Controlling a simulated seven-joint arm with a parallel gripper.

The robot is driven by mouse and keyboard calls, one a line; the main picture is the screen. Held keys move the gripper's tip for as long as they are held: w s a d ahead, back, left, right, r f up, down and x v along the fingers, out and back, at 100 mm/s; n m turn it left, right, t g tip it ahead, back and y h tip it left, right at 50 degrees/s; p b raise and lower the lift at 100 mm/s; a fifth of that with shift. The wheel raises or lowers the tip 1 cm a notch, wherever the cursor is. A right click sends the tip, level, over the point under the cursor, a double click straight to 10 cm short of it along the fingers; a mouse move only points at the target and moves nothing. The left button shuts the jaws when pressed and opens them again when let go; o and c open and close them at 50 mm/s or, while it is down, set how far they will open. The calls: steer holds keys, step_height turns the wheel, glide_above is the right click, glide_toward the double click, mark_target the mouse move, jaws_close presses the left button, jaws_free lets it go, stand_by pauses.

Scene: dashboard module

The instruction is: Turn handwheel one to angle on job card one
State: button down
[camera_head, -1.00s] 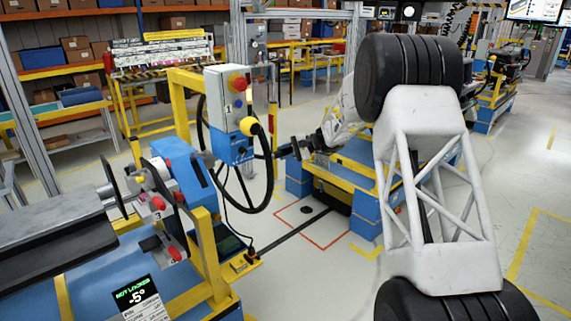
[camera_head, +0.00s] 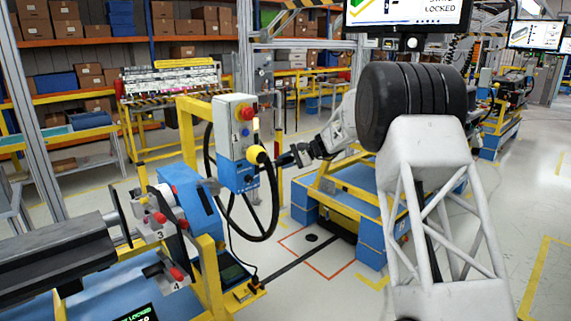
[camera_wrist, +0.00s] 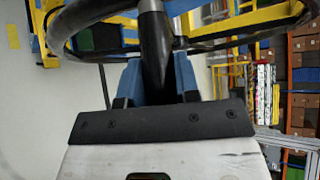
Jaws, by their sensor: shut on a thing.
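My gripper (camera_head: 285,159) is at the right side of the rim. In the wrist view, my gripper (camera_wrist: 156,88) is shut on a dark tapered handle (camera_wrist: 154,45), with the wheel rim (camera_wrist: 85,15) crossing above. The fingertips are small and partly hidden in the head view. No job card angle is readable.
A blue and yellow fixture (camera_head: 190,200) with red-tipped parts marked 3 and 4 stands left of the wheel. A blue and yellow cart (camera_head: 345,190) stands behind my arm. A monitor (camera_head: 408,14) hangs at the top. Open floor lies at the right.

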steer(key=c, duration=0.8)
jaws_free()
steer(key=shift+c, duration=0.2)
steer(key=shift+d, duration=0.1)
steer(key=v, duration=0.7)
steer(key=shift+d+r, duration=0.2)
steer(key=shift+d, duration=0.1)
